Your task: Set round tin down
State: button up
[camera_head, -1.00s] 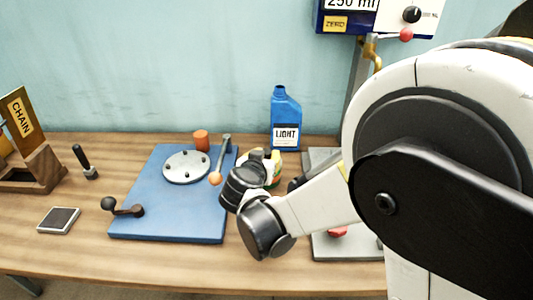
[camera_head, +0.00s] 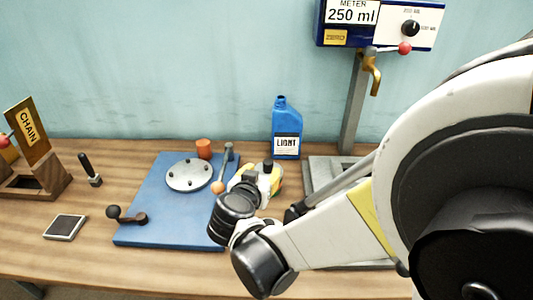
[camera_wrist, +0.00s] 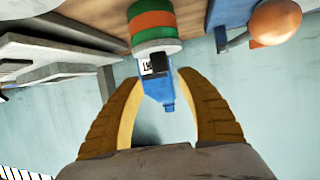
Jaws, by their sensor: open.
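The round tin (camera_wrist: 152,22), banded in green, orange and white, stands on the wooden table at the top of the wrist view, which looks upside down. My gripper (camera_wrist: 162,78) is open, its two tan fingers apart and nothing visibly held between them. The tin lies just beyond the fingertips. In the camera_head view my gripper (camera_head: 266,177) is low over the table, by the right edge of the blue board, and hides most of the tin.
A blue LIGHT bottle (camera_head: 286,130) stands behind my gripper. The blue board (camera_head: 168,228) carries a metal disc (camera_head: 189,175), an orange cap (camera_head: 204,148), and an orange-knobbed lever (camera_head: 224,168). The meter stand (camera_head: 354,105) rises at right.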

jog(key=s+d+r+g, duration=0.1)
jog(key=s+d, duration=0.3)
jog(key=d, duration=0.1)
jog(key=s+d+r+n+g, duration=0.1)
jog(key=s+d+g, duration=0.1)
jog(key=s+d, duration=0.3)
jog(key=s+d+r+g+y+p, duration=0.1)
jog(key=s+d+g, duration=0.1)
jog(key=s+d, duration=0.2)
jog(key=shift+s+d+r, duration=0.1)
jog(key=shift+d+r, duration=0.05)
jog(key=shift+d, duration=0.75)
jog(key=shift+s+d+r, duration=0.1)
jog(key=shift+d+r, duration=0.05)
jog(key=shift+d, duration=0.7)
jog(key=s+d+n+g+y, duration=0.1)
jog(key=s+d+y, duration=0.1)
jog(key=s, duration=0.5)
jog(key=shift+d+r+n, duration=0.15)
jog(key=shift+r+n, duration=0.15)
jog(key=shift+r, duration=0.15)
